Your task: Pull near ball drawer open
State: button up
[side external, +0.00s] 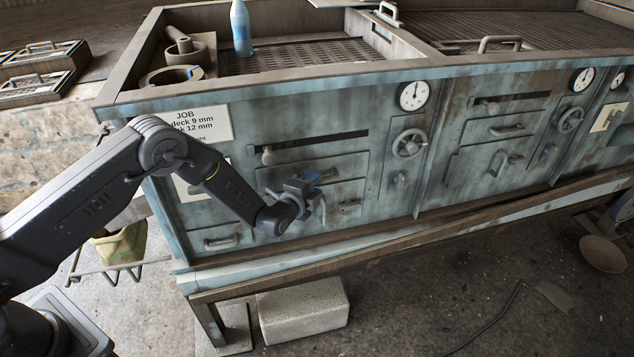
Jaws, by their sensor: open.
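The teal machine front (300,125) carries several drawers and handles. In its near section, a shut lower drawer has a grey bar handle (221,241) at left. Another panel with a small handle (348,207) lies just right of my gripper (322,188). No label shows which of these is the ball drawer. My gripper is open, in front of the near section below the slot with the round knob (268,155). Its fingers hide part of the panel behind. I cannot tell whether they touch the front or surround a handle.
A sign (195,125), a dial (413,96) and a handwheel (409,144) are on the front. A blue bottle (240,28) stands in the top tray. A ledge (420,227) runs below the drawers; a concrete block (303,310) lies on the floor.

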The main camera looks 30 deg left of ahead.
jog(key=shift+w+f, duration=0.15)
jog(key=shift+w, duration=0.8)
jog(key=shift+c, duration=0.2)
grip_shut()
